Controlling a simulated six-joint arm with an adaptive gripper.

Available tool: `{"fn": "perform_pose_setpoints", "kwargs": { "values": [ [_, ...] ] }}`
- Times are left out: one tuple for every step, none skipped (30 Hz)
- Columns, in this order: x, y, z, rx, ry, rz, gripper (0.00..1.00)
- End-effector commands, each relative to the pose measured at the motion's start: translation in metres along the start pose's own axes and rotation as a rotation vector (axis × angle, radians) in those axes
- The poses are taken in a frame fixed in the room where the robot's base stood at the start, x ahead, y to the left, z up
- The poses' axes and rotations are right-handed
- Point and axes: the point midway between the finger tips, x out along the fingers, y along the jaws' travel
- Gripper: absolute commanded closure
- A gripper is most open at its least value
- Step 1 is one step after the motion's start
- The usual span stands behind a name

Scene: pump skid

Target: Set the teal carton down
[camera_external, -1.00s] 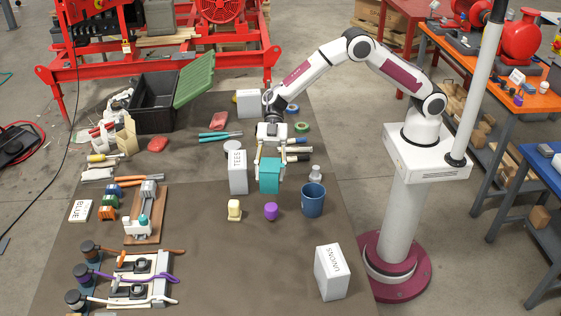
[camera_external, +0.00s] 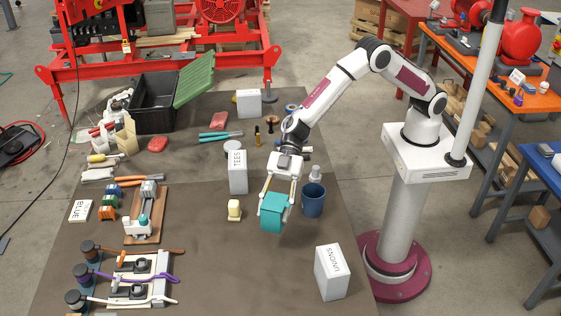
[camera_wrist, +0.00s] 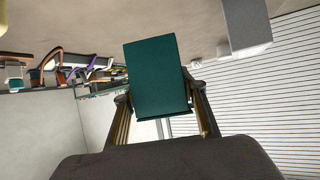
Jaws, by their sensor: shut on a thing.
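The teal carton (camera_external: 273,212) hangs tilted between the fingers of my gripper (camera_external: 279,196), which is shut on it. In the external view it appears in front of the dark blue cup (camera_external: 313,200) and right of the small cream object (camera_external: 234,210). The wrist view shows the carton (camera_wrist: 157,76) between the two fingers of my gripper (camera_wrist: 163,112). The carton looks raised off the mat, but its exact height is hard to tell. The purple object seen earlier is now hidden, apparently behind the carton.
A white box marked UNIONS (camera_external: 332,272) stands at the front right of the dark mat (camera_external: 235,275). A white box marked TEES (camera_external: 238,172) stands behind the carton to the left. The mat between the carton and the front edge is mostly clear.

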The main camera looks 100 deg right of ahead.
Motion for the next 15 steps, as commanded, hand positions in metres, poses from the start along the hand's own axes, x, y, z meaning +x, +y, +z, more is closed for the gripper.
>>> {"fn": "perform_pose_setpoints", "kwargs": {
  "values": [
    [0.0, 0.0, -0.002, -0.001, 0.002, 0.0, 0.93],
    [0.0, 0.0, -0.001, -0.001, 0.002, 0.0, 0.93],
    [0.0, 0.0, -0.001, -0.001, 0.002, 0.0, 0.93],
    [0.0, 0.0, -0.001, -0.001, 0.002, 0.0, 0.93],
    [-0.001, 0.0, -0.001, -0.001, 0.002, 0.0, 0.93],
    [0.0, 0.0, -0.001, -0.001, 0.002, 0.0, 0.93],
    [0.0, 0.0, -0.001, -0.001, 0.002, -0.001, 0.93],
    [0.0, 0.0, 0.0, -0.001, 0.002, -0.001, 0.93],
    [0.001, 0.0, 0.001, 0.0, 0.002, -0.001, 0.93],
    [0.002, 0.0, 0.002, 0.0, 0.002, -0.001, 0.93],
    [0.002, 0.0, 0.004, 0.001, 0.001, -0.002, 0.93],
    [0.004, 0.0, 0.007, 0.002, 0.001, -0.002, 0.93],
    [0.006, 0.0, 0.01, 0.002, 0.001, -0.002, 0.93],
    [0.007, 0.0, 0.013, 0.002, 0.001, -0.002, 0.93],
    [0.009, 0.0, 0.017, 0.002, 0.0, -0.002, 0.93]
  ]
}}
